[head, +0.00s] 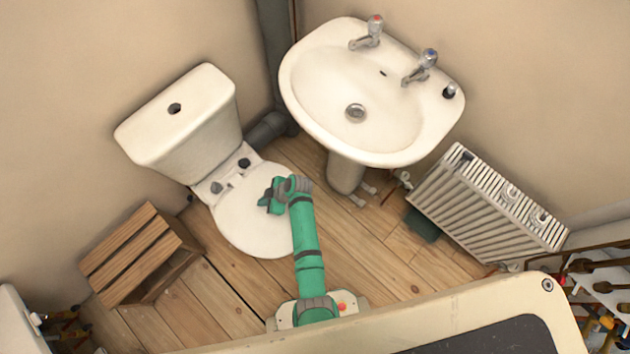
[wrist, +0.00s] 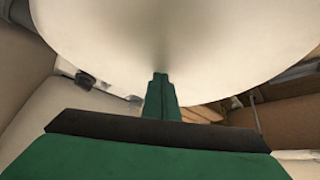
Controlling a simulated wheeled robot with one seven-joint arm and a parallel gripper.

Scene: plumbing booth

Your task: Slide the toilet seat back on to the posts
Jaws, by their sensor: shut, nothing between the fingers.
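The toilet seat (head: 250,225), white and rounded with its lid down, lies over the toilet bowl in the head view. Two dark posts, one (head: 217,187) and the other (head: 244,162), show at the back of the pan near the cistern. The seat's back edge appears just in front of them; I cannot tell whether it is seated on them. My gripper (head: 266,203) is over the seat's upper middle, shut and empty. In the wrist view its closed fingers (wrist: 160,80) point at the white seat surface (wrist: 160,35); contact is unclear.
The white cistern (head: 180,115) stands behind the seat. A washbasin (head: 330,75) is to the right, with a radiator (head: 480,205) beyond it. A wooden crate (head: 135,250) stands left of the bowl. A bench edge (head: 470,305) crosses the front. Some floor (head: 375,240) is clear.

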